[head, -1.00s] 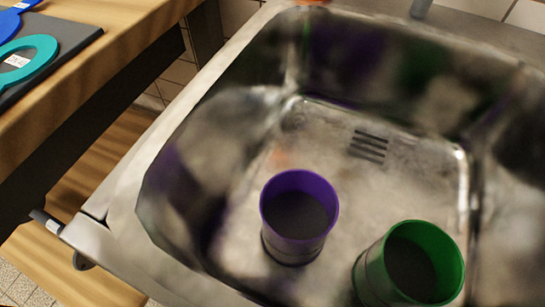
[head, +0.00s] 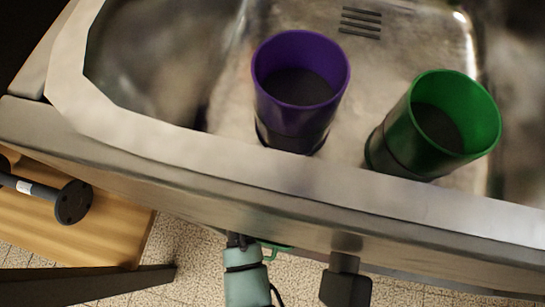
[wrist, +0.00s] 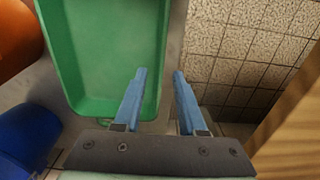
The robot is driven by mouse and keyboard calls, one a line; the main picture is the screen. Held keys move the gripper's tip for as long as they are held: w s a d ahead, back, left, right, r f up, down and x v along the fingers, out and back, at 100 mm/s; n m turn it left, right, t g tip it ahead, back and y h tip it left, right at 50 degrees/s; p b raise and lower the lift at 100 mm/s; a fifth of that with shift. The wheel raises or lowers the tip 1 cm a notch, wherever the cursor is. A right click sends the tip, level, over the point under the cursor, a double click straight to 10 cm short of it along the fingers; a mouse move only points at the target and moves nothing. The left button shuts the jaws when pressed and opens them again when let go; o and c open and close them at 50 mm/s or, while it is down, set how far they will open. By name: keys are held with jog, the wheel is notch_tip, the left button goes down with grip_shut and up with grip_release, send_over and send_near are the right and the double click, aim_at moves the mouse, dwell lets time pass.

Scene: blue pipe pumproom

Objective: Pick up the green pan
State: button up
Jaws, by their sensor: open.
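The green pan (wrist: 105,60) fills the upper left of the wrist view, a long, shallow tray with raised walls. My gripper (wrist: 159,74) is open with two blue fingers and nothing held. In that picture its left finger overlaps the pan's inside and its right finger lies just outside the right wall, so the wall runs between them. I cannot tell the remaining depth or whether they touch. In the head view, a small green edge (head: 277,248), perhaps the pan, shows by my arm below the sink. The rest is hidden there.
A steel sink (head: 120,135) holds a purple cup (head: 300,95) and a green cup (head: 437,125). An orange object (wrist: 18,45) and a blue object (wrist: 25,135) stand left of the pan. Tiles (wrist: 235,45) and a wooden surface (wrist: 293,130) are on its right.

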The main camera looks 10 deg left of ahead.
jog(key=shift+s+f+b, duration=0.15)
jog(key=shift+f+b, duration=1.05)
jog(key=shift+f, duration=0.15)
jog(key=shift+s+f+b, duration=0.15)
jog(key=shift+f+b, duration=1)
jog(key=shift+f, duration=0.2)
jog(key=shift+r, duration=0.1)
grip_shut()
